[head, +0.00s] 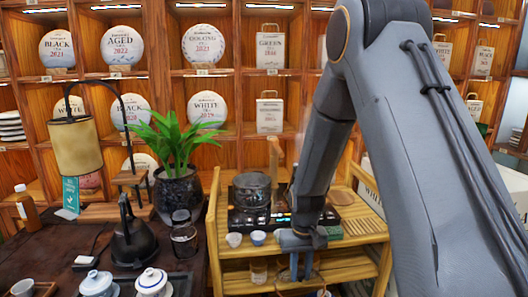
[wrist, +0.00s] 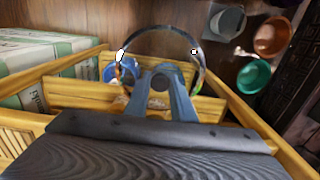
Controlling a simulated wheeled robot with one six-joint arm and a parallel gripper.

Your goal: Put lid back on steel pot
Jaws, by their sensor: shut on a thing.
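The steel pot (head: 252,192) stands on a black cooker (head: 248,222) on the upper shelf of the wooden cart. It looks dark, and I cannot tell what is inside. My gripper (head: 295,268) hangs to the right of and lower than the pot, in front of the cart's upper shelf. In the wrist view my gripper (wrist: 163,80) is shut on what looks like the lid (wrist: 160,28), a see-through disc with a shiny round rim. The lid spreads beyond the fingertips; its knob is hidden between them. In the head view the lid cannot be made out clearly.
The wooden cart (head: 212,245) has side rails and a lower shelf holding a glass (head: 259,270). Two small cups (head: 234,239) (head: 258,238) stand in front of the cooker. A potted plant (head: 178,185) and black kettle (head: 133,240) are left. Boxes (wrist: 40,65) stand beside the cart.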

